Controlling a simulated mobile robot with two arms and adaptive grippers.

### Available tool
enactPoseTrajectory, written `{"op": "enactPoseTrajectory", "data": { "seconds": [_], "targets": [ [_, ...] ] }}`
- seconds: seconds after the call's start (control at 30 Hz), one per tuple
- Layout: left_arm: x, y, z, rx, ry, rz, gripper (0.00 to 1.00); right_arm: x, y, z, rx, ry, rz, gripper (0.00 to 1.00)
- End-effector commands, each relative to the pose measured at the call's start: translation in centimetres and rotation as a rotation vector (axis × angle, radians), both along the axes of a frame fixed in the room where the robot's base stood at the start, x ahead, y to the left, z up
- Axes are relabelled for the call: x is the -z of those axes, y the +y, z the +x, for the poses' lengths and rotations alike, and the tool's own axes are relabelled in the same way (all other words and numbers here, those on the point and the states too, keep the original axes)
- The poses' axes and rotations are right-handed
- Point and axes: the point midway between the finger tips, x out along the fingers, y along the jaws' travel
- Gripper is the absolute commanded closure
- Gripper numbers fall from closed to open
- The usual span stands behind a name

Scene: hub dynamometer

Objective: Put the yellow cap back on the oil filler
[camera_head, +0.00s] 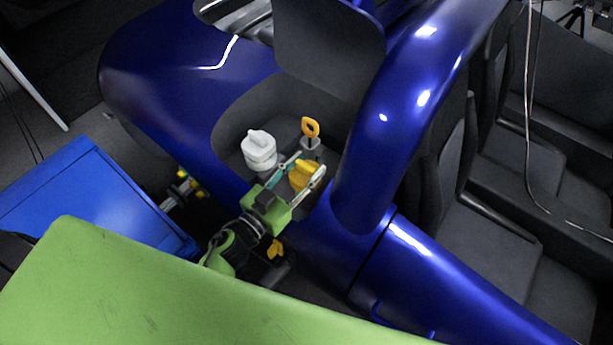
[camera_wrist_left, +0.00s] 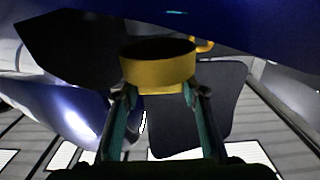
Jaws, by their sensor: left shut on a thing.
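The yellow cap (camera_head: 303,176) is between the fingers of my left gripper (camera_head: 310,164), which is shut on it, over the engine recess of the blue car. In the left wrist view the cap (camera_wrist_left: 158,72) shows as a short yellow cylinder with its dark round end facing away from the gripper (camera_wrist_left: 158,93). I cannot make out the oil filler opening; the cap and gripper may hide it. I cannot tell whether the cap touches anything below. My right gripper is not in view.
A yellow-handled dipstick (camera_head: 310,127) stands in the recess just beyond the cap; its loop also shows in the left wrist view (camera_wrist_left: 206,46). A white-capped reservoir (camera_head: 259,152) is to the left. The blue body (camera_head: 360,190) walls the recess on the right.

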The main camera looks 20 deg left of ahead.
Motion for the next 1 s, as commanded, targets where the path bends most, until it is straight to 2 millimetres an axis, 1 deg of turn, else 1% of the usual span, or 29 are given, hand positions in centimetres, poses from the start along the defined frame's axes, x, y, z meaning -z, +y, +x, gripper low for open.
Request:
{"op": "enactPoseTrajectory", "data": {
  "seconds": [0.1,0.2,0.23,0.33,0.53,0.57,0.6,0.9,1.0],
  "targets": [
    [1.5,-0.2,1.0,-0.002,0.001,-0.005,0.83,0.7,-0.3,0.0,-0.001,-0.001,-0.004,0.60],
    [3.2,-0.2,0.8,-0.003,0.002,-0.007,0.83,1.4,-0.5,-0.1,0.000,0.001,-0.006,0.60],
    [3.5,-0.2,0.8,-0.003,0.002,-0.006,0.83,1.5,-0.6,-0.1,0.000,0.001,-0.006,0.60],
    [4.0,-0.1,0.8,-0.001,0.001,-0.002,0.83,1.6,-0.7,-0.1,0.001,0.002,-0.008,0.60],
    [3.9,-0.1,0.7,0.000,0.001,-0.001,0.83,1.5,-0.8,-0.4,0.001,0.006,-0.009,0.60],
    [4.0,-0.1,0.7,0.000,0.001,-0.001,0.53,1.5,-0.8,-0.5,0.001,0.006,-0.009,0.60],
    [4.0,-0.1,0.7,0.000,0.001,-0.001,0.44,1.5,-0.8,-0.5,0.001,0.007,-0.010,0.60],
    [3.9,-0.1,0.7,0.000,0.001,-0.001,0.44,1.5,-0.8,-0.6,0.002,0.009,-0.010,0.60],
    [3.9,0.0,0.3,0.000,0.003,-0.001,0.44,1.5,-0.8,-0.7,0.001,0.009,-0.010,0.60]
  ]
}}
